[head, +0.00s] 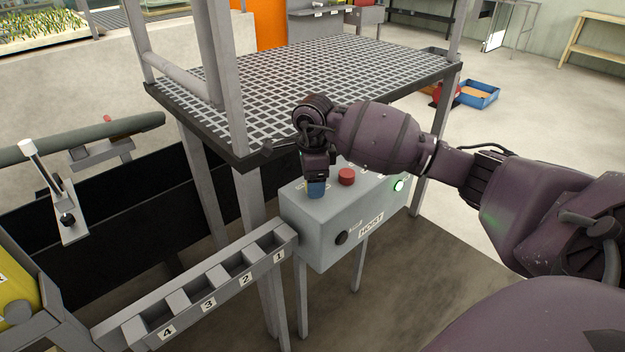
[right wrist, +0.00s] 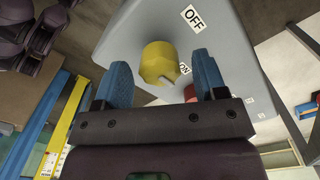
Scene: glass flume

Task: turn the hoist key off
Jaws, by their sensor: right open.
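The grey hoist box (head: 325,225) stands on legs in the middle of the head view, with a HOIST label on its front. In the right wrist view the hoist key is a round yellow knob (right wrist: 158,60) on the box face (right wrist: 135,35). An OFF label (right wrist: 193,18) and an ON label (right wrist: 184,68) are beside it. A pale mark on the knob's edge faces near the ON label. My right gripper (head: 316,188) is over the box top, hiding the key in the head view. Its blue fingers (right wrist: 162,82) are open, one each side of the knob; contact cannot be told. My left gripper is not in view.
A red button (head: 346,176) and a lit green lamp (head: 398,185) are on the box, right of my gripper. A grating platform (head: 300,75) rises behind, and a numbered slot rack (head: 190,290) lies left.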

